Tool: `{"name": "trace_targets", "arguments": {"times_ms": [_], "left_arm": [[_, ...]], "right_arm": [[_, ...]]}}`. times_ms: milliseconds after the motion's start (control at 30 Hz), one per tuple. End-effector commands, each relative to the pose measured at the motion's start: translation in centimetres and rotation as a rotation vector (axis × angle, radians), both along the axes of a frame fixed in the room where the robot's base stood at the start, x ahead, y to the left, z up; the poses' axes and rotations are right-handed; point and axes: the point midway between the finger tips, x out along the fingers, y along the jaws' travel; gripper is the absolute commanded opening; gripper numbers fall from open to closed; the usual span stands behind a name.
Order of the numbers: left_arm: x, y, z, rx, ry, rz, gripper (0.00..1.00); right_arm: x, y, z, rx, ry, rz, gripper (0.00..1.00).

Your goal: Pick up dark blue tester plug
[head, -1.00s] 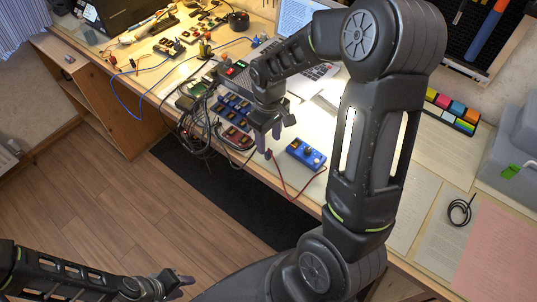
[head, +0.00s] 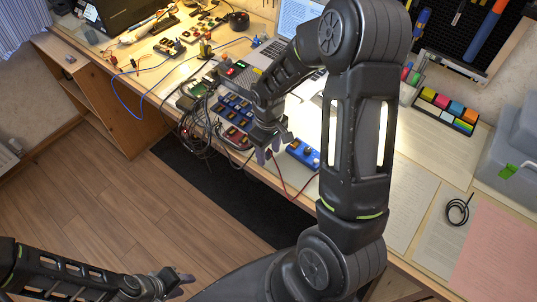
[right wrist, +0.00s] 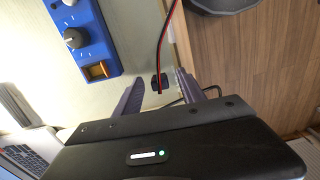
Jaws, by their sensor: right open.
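A small dark plug (right wrist: 158,82), too dark to be sure of its blue, is at the end of a red and black cable (right wrist: 170,35). In the right wrist view it lies between the fingertips of my right gripper (right wrist: 168,86), near the table's edge. The gripper is open, with one finger on each side. In the head view my right gripper (head: 266,153) is at the table's front edge and hides the plug. The blue tester (head: 303,153), with a knob and an orange switch, is just right of it. My left gripper (head: 180,283) is over the floor, away from the table.
Left of my right gripper are a rack of blue modules (head: 233,112) and a tangle of black cables (head: 198,130). A laptop (head: 297,30) stands behind. Papers (head: 420,195) and a black cable coil (head: 458,211) lie to the right. The floor in front is clear.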

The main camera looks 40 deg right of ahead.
Motion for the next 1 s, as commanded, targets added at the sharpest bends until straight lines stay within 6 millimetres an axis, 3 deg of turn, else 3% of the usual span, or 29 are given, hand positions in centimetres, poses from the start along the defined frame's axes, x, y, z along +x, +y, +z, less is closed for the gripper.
{"name": "trace_targets", "arguments": {"times_ms": [67,633,1000], "left_arm": [[0.00,0.00,0.00,0.000,0.000,0.000,0.36],[0.00,-0.01,0.01,0.000,0.000,0.000,0.36],[0.00,0.00,0.00,0.000,0.000,0.000,0.36]], "right_arm": [[0.01,0.00,0.01,0.000,0.000,0.000,0.46],[0.00,0.01,0.01,0.000,0.000,0.000,0.00],[0.01,0.00,0.02,0.000,0.000,0.000,0.00]]}}
